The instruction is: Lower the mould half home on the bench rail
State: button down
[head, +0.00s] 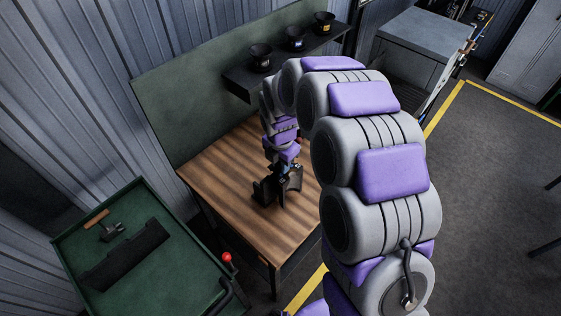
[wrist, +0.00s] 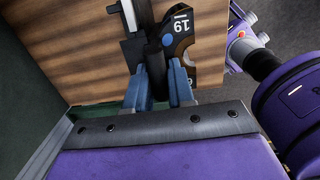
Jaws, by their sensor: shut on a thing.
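The mould half (wrist: 181,22) is a dark, curved piece with a white 19 and an orange patch, seen at the top of the wrist view. My gripper (wrist: 158,84) has blue fingers shut on its black grip. In the head view my gripper (head: 284,168) points down over the wooden bench (head: 222,190), with the black mould half (head: 291,184) below it. A dark upright part with a bright strip (wrist: 130,18) stands just left of the mould half; it may be the bench rail. I cannot tell whether the mould half touches the rail or is fully seated.
A green panel (head: 190,90) and a dark shelf (head: 240,84) with three black cups back the bench. A green cart (head: 75,244) at left holds a long black piece (head: 125,255) and an orange-handled tool (head: 97,219). A red knob (head: 227,257) sits near the bench's front-left.

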jog(key=shift+f, duration=0.65)
dwell(0.5)
jog(key=c, duration=0.9)
grip_release()
jog(key=r, duration=1.1)
jog(key=s+r, duration=0.1)
jog(key=r, duration=0.5)
jog(key=shift+a+r, duration=0.1)
jog(key=shift+a, duration=0.1)
